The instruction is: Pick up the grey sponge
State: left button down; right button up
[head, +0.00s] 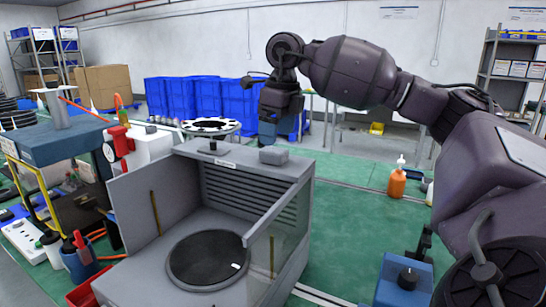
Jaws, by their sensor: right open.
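A small grey block that looks like the grey sponge (273,155) lies on the top back edge of a grey open-fronted cabinet (140,205). My right arm reaches in from the right, and its gripper (268,140) points down just above and slightly behind or beside the block. The jaws are open and nothing shows between them. The gripper seems apart from the block, but the exact depth gap is hard to tell. My left gripper is not in view.
The cabinet holds a round dark plate (207,258) and has a clear side panel. An orange bottle (397,178) stands on the green bench (350,210) to the right. A silver disc with holes (211,126) is behind the cabinet. Bottles and tools crowd the left.

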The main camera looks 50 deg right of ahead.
aim_at(273, 149)
jog(key=f, duration=0.2)
jog(key=w+f, duration=0.1)
jog(key=f, duration=0.1)
jog(key=shift+f, duration=0.6)
jog(key=shift+c, duration=1.6)
jog(key=c, duration=0.7)
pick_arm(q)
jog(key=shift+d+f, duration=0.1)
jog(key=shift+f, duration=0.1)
pick_arm(e)
jog(key=shift+c, duration=0.2)
jog(key=shift+r, duration=0.1)
